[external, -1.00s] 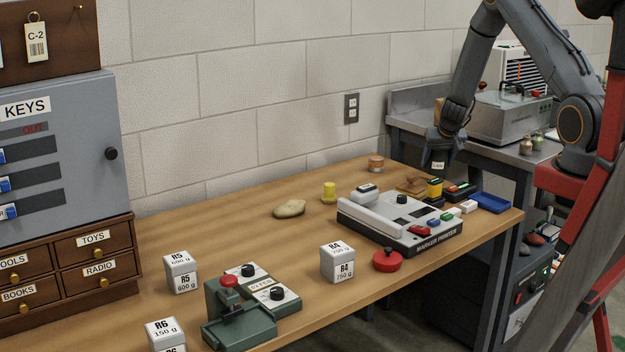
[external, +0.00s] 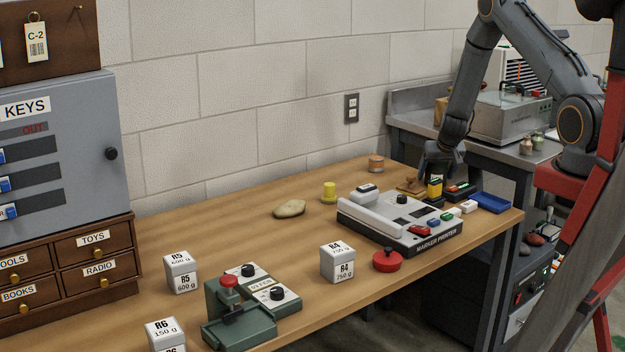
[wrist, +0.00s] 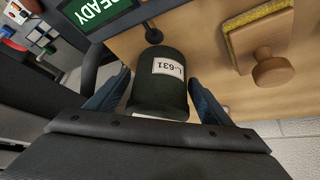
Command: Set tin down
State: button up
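The tin (wrist: 160,85) is a dark green-black cylinder with a white label reading L-631. In the wrist view it sits between the two blue fingers of my gripper (wrist: 158,100), which close on its sides. In the external view my gripper (external: 440,170) points down low over the far right end of the wooden bench (external: 240,250). The tin is hard to make out there, dark against the gripper and the items in front. Whether its base touches the bench cannot be told.
A wooden-knobbed block with a yellow edge (wrist: 268,65) lies close to the tin, and a READY display (wrist: 100,12) is on its other side. The marker printer (external: 400,220) stands nearby, with a blue tray (external: 490,201) to the right.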

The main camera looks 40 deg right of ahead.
jog(key=shift+r, duration=0.1)
jog(key=shift+r, duration=0.2)
jog(key=v, duration=1.1)
jog(key=s+a+r+n+y, duration=0.25)
jog(key=a+r, duration=0.25)
jog(key=a, duration=0.5)
jog(key=s+a+r+n+g, duration=0.2)
jog(key=s+a+r, duration=0.1)
jog(key=s+a, duration=0.4)
jog(key=s+a+r+n+g+y, duration=0.1)
jog(key=s+a+r+n+g, duration=0.1)
jog(key=s+a, duration=0.6)
jog(key=s+r, duration=0.1)
jog(key=s, duration=0.5)
jog(key=shift+s+a, duration=0.2)
jog(key=shift+a, duration=0.1)
